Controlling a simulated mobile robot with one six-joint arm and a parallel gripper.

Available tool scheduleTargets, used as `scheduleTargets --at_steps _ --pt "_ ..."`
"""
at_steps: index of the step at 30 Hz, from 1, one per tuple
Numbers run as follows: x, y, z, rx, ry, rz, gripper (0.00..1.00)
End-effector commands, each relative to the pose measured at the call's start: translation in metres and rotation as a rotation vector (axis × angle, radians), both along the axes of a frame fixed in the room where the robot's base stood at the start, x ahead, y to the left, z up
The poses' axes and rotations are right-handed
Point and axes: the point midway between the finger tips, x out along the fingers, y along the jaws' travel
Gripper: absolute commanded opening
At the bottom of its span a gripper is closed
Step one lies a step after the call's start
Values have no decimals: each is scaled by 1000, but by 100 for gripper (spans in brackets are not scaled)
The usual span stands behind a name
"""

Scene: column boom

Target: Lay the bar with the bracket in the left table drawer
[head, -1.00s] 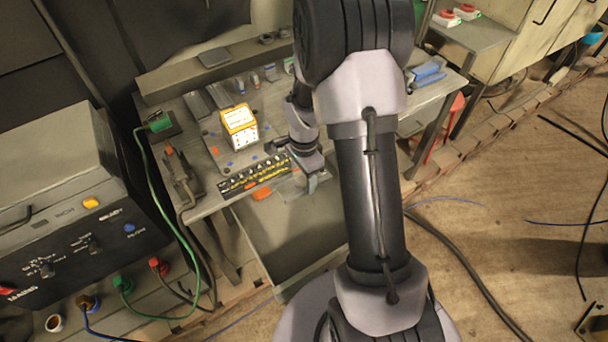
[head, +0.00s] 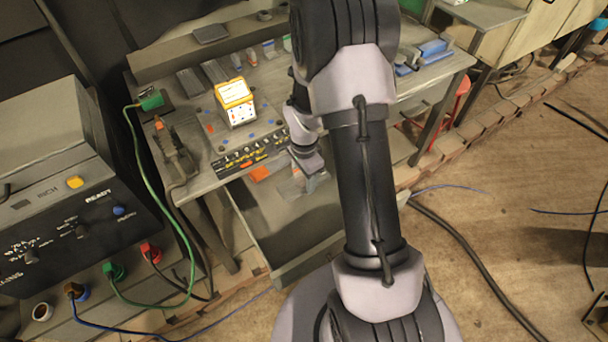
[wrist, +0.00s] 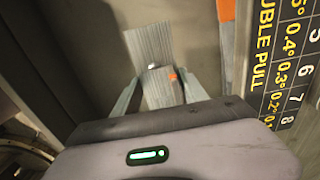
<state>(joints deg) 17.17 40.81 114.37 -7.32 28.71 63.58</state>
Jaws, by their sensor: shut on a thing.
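My gripper (head: 308,184) is shut on a grey ribbed metal piece, which I take to be the bar with the bracket (wrist: 161,86). In the wrist view both fingers (wrist: 160,98) flank it; a wider ribbed plate (wrist: 150,45) extends beyond, with a small bright spot and an orange mark near the join. The open drawer (head: 268,235) juts from the table front below the gripper. Its brown floor (wrist: 195,40) shows behind the held piece, which appears to be above it. The drawer's right part is hidden by my arm in the head view.
The table (head: 205,180) carries a yellow-and-white box (head: 236,102), a black marked strip (head: 250,152) and an orange piece (head: 259,173) at its front edge. A control box (head: 75,215) with cables stands left. The floor at right has loose cables.

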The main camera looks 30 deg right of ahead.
Motion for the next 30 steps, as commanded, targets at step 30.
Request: scheduleTargets --at_steps 30 --pt "0 0 -51 0 -1 0 0"
